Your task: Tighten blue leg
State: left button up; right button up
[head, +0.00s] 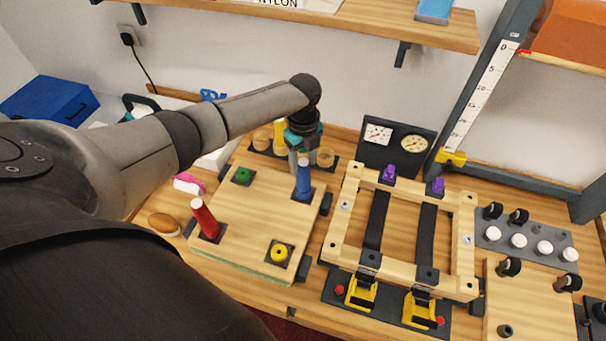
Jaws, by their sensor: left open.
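The blue leg (303,182) stands upright in a dark square plate at the back right corner of a square wooden board (235,215). My left gripper (301,160) comes in from the left and points down directly over the leg's top. Its jaws are open, at or just around the white top end; I cannot tell whether they touch it. A red leg (205,218) stands tilted at the board's front left corner. A green socket piece (242,175) and a yellow one (280,252) sit at the other corners. My right gripper is not in view.
Behind the gripper is a rack with round wooden pieces (325,157). A wooden frame with black straps (338,220) and yellow clamps (361,292) stands right of the board. Two gauges (395,142) stand behind it. A pink-and-white item (188,184) and a brown oval (164,224) lie left.

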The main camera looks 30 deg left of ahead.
pick_arm(q)
jog(key=shift+n, duration=0.4)
jog(key=n, duration=1.1)
